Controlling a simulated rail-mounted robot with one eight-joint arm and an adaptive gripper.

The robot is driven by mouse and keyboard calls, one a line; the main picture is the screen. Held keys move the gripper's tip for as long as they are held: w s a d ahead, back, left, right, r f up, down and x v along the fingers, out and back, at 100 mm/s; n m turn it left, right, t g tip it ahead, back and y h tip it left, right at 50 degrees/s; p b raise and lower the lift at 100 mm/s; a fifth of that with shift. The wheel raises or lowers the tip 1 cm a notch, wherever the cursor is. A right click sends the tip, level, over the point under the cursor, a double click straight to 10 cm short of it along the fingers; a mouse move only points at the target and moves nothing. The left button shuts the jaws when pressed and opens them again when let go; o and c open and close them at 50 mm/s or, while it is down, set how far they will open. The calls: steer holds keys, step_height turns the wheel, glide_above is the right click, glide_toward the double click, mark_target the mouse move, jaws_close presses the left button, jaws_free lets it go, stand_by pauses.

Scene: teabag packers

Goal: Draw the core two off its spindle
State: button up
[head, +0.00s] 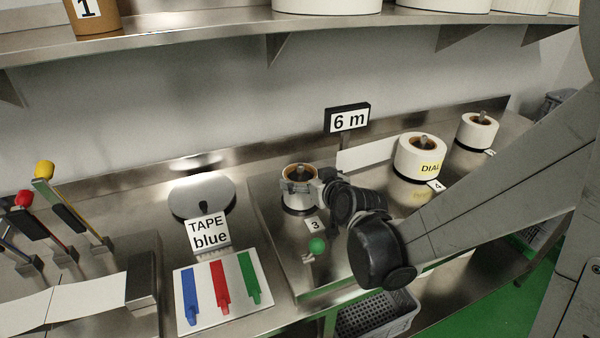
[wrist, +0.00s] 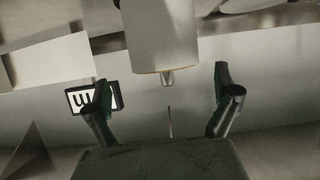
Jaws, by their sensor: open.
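A white roll with a brown core end (head: 299,171) stands upright on a spindle behind the card marked 3 (head: 314,225). The spindle tip pokes out of its top. I can read no number two on it. My gripper (head: 303,186) is at this roll's side, with a finger across its upper front; contact is unclear.
A wide roll (head: 421,155) stands by card 4, and a smaller roll (head: 478,130) is farther right. The 6 m sign (head: 347,119) stands behind. A green knob (head: 317,245) is in front. A brown core marked 1 (head: 95,15) sits on the shelf (head: 180,38) above.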

mark_target(302, 175)
steer(key=x, duration=0.3)
steer(key=shift+w+a, duration=0.1)
steer(key=shift+a, duration=0.35)
steer(key=shift+x, duration=0.8)
steer(key=shift+c, duration=0.2)
steer(key=c, duration=1.2)
steer(key=shift+r, duration=0.15)
steer(key=shift+r+p, duration=0.5)
steer(key=shift+r, duration=4.1)
steer(key=shift+r+p, duration=0.8)
steer(key=shift+r, duration=0.6)
